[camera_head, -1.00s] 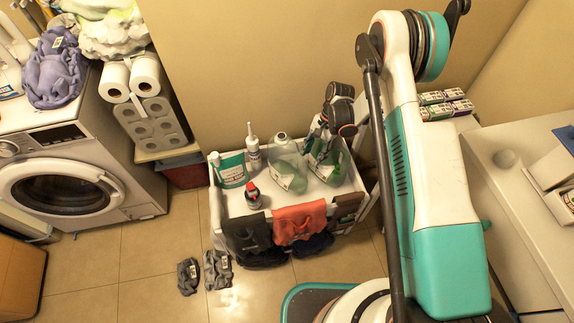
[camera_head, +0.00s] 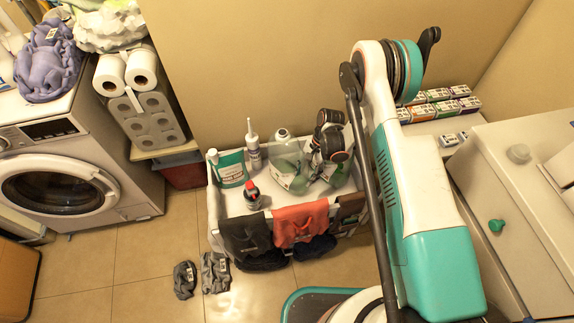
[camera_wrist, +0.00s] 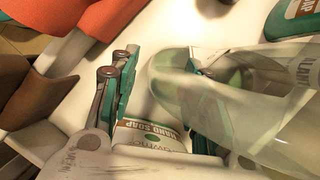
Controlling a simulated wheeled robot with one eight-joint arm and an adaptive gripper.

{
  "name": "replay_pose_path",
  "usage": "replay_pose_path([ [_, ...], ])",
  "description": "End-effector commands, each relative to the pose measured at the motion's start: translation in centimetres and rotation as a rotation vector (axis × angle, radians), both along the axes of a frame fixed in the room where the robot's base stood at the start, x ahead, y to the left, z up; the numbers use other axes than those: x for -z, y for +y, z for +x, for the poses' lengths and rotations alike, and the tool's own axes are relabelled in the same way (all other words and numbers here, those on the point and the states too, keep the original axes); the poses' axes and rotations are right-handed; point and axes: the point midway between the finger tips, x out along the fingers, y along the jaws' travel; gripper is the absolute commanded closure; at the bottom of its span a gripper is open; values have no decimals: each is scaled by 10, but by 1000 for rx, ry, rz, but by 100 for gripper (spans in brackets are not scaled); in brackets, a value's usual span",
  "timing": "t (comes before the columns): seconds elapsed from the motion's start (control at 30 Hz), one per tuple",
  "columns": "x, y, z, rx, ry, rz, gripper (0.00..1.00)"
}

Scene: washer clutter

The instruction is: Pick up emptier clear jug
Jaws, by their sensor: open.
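Two clear jugs stand at the right end of the white cart top. The left clear jug (camera_head: 284,160) shows a rounded top and a pale label. The right clear jug (camera_head: 341,176) is partly covered by my gripper (camera_head: 330,160). How full each is cannot be told clearly. In the wrist view, my open gripper (camera_wrist: 160,110) has its teal fingers on either side of a hand soap label (camera_wrist: 150,137). A large clear jug (camera_wrist: 245,105) with greenish contents lies right of the fingers, overlapping the right finger. Contact cannot be told.
On the cart (camera_head: 222,207) stand a teal-labelled bottle (camera_head: 231,169), a white spout bottle (camera_head: 254,155) and a dark red-capped bottle (camera_head: 252,196). Cloths (camera_head: 300,224) hang on its front. A washer (camera_head: 60,180) is left; a white cabinet (camera_head: 515,190) is right.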

Motion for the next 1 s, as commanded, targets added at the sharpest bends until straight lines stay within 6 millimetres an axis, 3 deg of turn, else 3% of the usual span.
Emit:
replay_pose_path([
  [0.13, -1, 0, 0, 0, 0, 0, 59],
  [0.3, -1, 0, 0, 0, 0, 0, 98],
  [0.33, -1, 0, 0, 0, 0, 0, 100],
  [0.77, -3, 0, 0, -1, 0, 2, 100],
  [1.0, -31, 0, 0, -1, 0, 2, 100],
])
